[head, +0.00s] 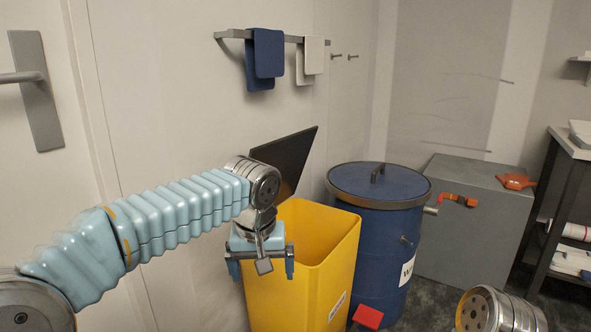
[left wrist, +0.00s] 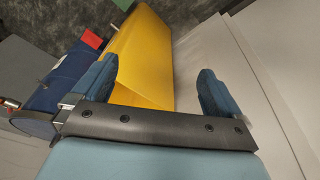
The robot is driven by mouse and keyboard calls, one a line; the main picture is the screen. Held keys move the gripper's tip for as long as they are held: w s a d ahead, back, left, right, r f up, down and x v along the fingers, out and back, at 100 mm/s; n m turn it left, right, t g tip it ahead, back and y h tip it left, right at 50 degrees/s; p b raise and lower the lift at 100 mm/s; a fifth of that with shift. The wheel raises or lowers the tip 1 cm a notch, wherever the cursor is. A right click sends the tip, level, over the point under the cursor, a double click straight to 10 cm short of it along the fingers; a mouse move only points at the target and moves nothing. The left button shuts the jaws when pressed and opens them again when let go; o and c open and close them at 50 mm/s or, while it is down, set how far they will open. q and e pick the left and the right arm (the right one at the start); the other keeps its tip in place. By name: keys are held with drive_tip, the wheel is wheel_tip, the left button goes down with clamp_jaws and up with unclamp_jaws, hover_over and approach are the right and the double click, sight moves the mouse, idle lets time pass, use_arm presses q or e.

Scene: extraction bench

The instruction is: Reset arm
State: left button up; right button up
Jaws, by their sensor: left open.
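My left arm comes in from the left in the head view, its light blue sleeve stretched out. My left gripper (head: 260,268) hangs at its end, in front of the yellow bin's left side. Its two blue fingers are apart with nothing between them. In the left wrist view the left gripper (left wrist: 158,92) is also open and empty, with the yellow bin beyond the fingers. A metal joint of my other arm shows at the bottom right of the head view; its gripper is not in view.
The yellow bin (head: 335,265) has its dark lid (head: 290,158) raised. A blue drum (head: 385,250) stands right of it, then a grey box (head: 475,225) with an orange-handled valve (head: 458,200). A dark shelf rack (head: 545,215) is at far right. A towel rail (head: 285,38) is on the wall.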

use_arm(q)
wheel_tip(320, 180, down, 28)
drive_tip(key=s+r+m+g+h, duration=0.1)
drive_tip(key=s+g+h, duration=0.1)
drive_tip(key=h, duration=0.1)
drive_tip(key=s+a+f+n, duration=0.1)
drive_tip(key=s+a+f, duration=0.1)
drive_tip(key=s+f, duration=0.7)
drive_tip(key=s+a+f+n+h, duration=0.1)
drive_tip(key=s+a+f, duration=0.2)
drive_tip(key=s+f, duration=0.6)
drive_tip(key=shift+s+f, duration=0.25)
drive_tip(key=shift+f, duration=0.55)
wheel_tip(320, 180, down, 18)
drive_tip(key=b, duration=1.8)
drive_tip(key=shift+w+a+r+t, duration=0.15)
drive_tip(key=shift+w+a+t, duration=0.2)
drive_tip(key=shift+a, duration=0.1)
